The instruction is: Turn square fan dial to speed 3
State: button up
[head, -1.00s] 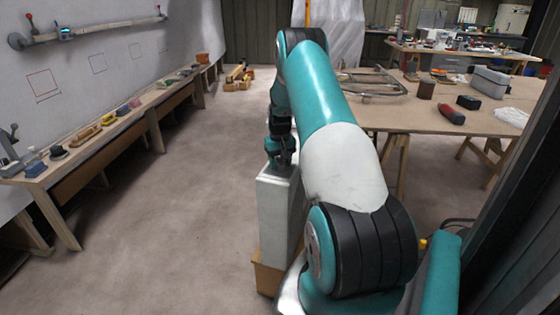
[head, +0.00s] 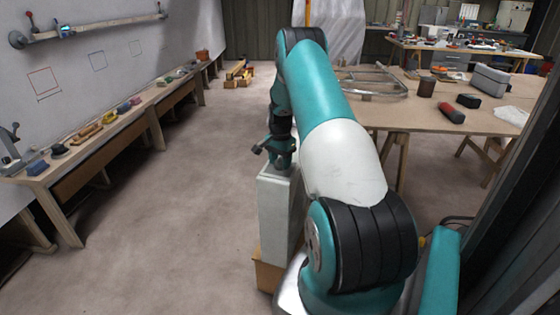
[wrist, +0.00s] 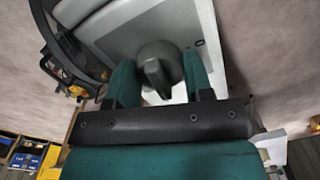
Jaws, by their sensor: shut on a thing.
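The square fan (head: 275,222) is a pale grey-white upright box on the floor side of my arm, seen from its side in the head view. In the wrist view its light panel (wrist: 195,22) and part of its dark round grille (wrist: 47,20) show. The grey dial (wrist: 158,66) with a raised grip bar sits on that panel. My gripper (wrist: 158,84) is shut on the dial, with one green finger on each side of it. In the head view my gripper (head: 280,160) is at the top of the fan. Any speed marks are too small to read.
The fan stands on a wooden block (head: 268,277). A long bench (head: 75,160) with several small tools runs along the left wall. A plywood table (head: 425,112) with a metal frame stands at the right. The floor between bench and fan is clear.

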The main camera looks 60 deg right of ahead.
aim_at(281, 158)
jog(key=m, duration=0.3)
jog(key=shift+s+d+m, duration=0.1)
jog(key=shift+d+m, duration=0.05)
jog(key=shift+m, duration=2.05)
jog(key=shift+s, duration=0.1)
jog(key=o, duration=0.9)
jog(key=shift+d, duration=0.1)
notch_tip(281, 158, up, 17)
jog(key=shift+r, duration=0.2)
jog(key=shift+a, duration=0.2)
